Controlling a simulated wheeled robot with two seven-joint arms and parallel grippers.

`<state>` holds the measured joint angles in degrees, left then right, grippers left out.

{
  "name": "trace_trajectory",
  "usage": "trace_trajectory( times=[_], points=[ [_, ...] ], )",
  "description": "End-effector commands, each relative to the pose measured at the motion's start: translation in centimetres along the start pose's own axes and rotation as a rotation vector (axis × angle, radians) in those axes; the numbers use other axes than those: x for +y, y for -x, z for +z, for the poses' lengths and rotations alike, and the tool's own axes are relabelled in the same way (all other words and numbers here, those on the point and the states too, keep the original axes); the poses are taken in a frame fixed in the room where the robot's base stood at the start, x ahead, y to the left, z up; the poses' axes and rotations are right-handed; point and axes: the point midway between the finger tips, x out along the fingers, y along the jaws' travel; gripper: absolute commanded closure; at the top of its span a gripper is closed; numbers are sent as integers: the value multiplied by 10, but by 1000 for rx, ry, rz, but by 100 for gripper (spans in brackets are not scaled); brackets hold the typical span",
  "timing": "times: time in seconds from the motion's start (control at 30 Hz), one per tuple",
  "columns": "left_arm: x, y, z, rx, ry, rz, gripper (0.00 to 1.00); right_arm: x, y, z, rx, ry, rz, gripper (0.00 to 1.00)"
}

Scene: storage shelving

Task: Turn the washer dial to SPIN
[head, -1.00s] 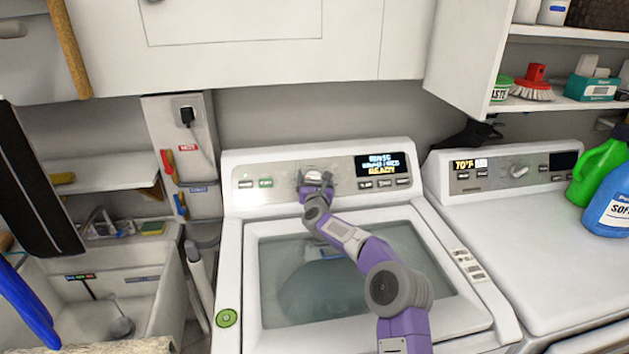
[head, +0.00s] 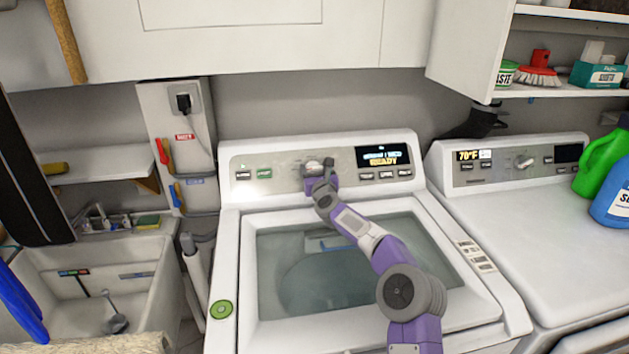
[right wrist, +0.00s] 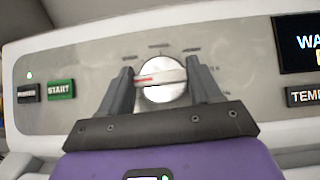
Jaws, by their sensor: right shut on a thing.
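The washer (head: 228,210) stands in the middle of the head view, with a grey control panel along its back. The washer dial (right wrist: 162,80) is a round silver knob with a red line on its grip bar. The line lies nearly level in the right wrist view. Labels around the dial are too blurred to read. My right gripper (head: 318,168) is at the dial, its two dark fingers on either side of the knob in the wrist view (right wrist: 161,90), shut on it. The washer display (head: 384,157) shows yellow text like READY. My left gripper is not in view.
A green START button (right wrist: 60,88) and a dark button (right wrist: 27,93) sit left of the dial. A second machine (head: 545,220) stands to the right, with green (head: 602,155) and blue (head: 612,195) bottles on it. A sink (head: 95,270) is at the left.

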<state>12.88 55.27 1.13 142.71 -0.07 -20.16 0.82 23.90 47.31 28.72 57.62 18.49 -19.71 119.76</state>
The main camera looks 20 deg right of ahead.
Motion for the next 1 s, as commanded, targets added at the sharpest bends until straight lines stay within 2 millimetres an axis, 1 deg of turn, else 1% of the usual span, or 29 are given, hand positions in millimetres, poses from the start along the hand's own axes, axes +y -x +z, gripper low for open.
trace_trajectory(
  times=[0.03, 0.1, 0.2, 0.33, 0.6, 1.0],
  points=[
    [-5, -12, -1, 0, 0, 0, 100, -2, 0, -5, -3, 27, 22, 67],
    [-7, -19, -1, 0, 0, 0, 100, -3, 0, -5, -2, 68, 60, 67],
    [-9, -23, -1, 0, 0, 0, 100, -3, 0, -3, -1, 130, 117, 67],
    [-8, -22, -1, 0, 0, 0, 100, -4, -1, 0, 1, 202, 185, 67],
    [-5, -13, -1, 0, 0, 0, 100, -3, -1, 1, 2, 315, 288, 67],
    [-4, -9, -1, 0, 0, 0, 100, -4, -1, 1, 1, 368, 336, 67]
  ],
)
